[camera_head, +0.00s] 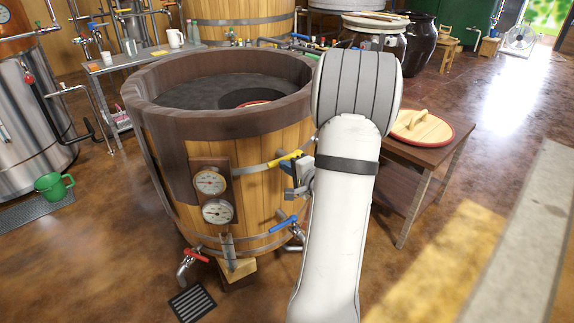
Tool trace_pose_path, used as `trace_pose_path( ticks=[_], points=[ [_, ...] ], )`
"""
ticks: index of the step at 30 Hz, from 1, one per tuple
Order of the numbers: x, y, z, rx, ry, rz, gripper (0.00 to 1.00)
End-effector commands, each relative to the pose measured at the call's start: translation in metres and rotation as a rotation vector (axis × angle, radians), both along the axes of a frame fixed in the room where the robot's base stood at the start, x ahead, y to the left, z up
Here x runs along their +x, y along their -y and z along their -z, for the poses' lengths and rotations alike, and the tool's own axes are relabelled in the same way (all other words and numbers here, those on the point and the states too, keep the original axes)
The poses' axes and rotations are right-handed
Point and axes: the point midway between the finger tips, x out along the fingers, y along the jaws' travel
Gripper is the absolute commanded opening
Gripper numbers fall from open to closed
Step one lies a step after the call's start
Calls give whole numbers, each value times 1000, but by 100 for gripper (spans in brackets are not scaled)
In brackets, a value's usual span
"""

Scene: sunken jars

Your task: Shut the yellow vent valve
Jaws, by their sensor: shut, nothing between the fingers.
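The yellow vent valve (284,159) is on the front right side of the wooden vat (165,165), level with the upper metal hoop. Its yellow lever lies nearly along the hoop, sloping slightly up to the right. My gripper (290,194) is just below and right of the lever, close to the vat wall, partly hidden by my white arm. It is shut and holds nothing. I cannot tell whether it touches the valve.
A blue-handled valve (284,224) sits lower on the vat and a red-handled tap (196,255) at its foot. Two gauges (210,182) are left of the yellow valve. A wooden table (439,152) with a round lid (421,130) stands right of my arm.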

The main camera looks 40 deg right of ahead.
Motion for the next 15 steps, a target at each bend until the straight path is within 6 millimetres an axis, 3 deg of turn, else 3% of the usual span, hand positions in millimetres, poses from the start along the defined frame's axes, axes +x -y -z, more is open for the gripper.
trace_pose_path(
  ticks=[9,15],
  points=[
    [-72,-1,-16,4,-5,15,0],
    [-104,-4,-21,6,-6,12,0]
  ],
)
